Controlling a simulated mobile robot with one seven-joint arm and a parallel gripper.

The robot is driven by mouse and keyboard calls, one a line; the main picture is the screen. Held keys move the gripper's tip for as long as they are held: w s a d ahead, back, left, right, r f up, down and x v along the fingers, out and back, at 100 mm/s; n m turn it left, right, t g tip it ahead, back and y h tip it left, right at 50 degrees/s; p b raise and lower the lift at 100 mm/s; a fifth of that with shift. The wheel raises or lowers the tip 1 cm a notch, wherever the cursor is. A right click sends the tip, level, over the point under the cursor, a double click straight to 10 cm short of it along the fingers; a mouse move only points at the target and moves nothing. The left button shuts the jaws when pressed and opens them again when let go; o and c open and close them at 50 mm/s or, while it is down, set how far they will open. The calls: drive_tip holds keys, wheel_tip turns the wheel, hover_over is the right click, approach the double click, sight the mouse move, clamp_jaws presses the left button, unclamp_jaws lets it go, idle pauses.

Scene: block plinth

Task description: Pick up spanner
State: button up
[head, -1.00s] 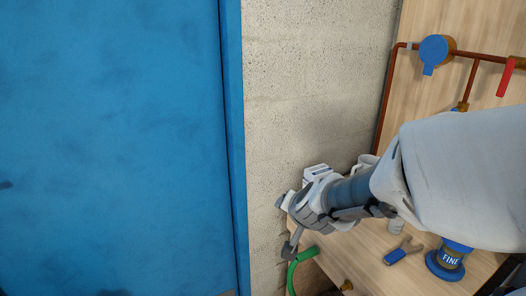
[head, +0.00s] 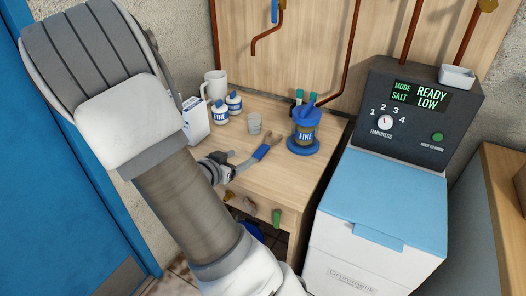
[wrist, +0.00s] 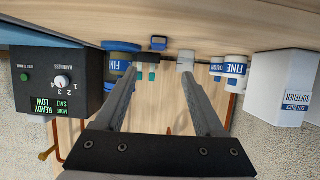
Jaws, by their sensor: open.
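The spanner (head: 261,152) lies on the wooden worktop, with a blue handle and a bare metal jaw pointing to the back. My gripper (head: 226,167) is to the left of the spanner in the head view, low over the worktop, open and apparently empty. In the wrist view, which is upside down, the two fingers of my gripper (wrist: 158,72) are spread wide. A small dark blue piece shows between and beyond them, probably the spanner's handle (wrist: 158,43). My arm hides part of the worktop's left side.
A softener unit (head: 380,215) stands to the right.

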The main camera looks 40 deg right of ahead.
drive_tip(key=b, duration=0.2)
approach(263, 147)
drive_tip(key=x, duration=0.3)
drive_tip(key=shift+w+f, duration=0.1)
drive_tip(key=shift+f, duration=0.05)
drive_tip(key=b+x, duration=0.2)
drive_tip(key=x, duration=0.2)
drive_tip(key=shift+d+f, duration=0.1)
drive_tip(key=shift+d, duration=0.5)
clamp_jaws()
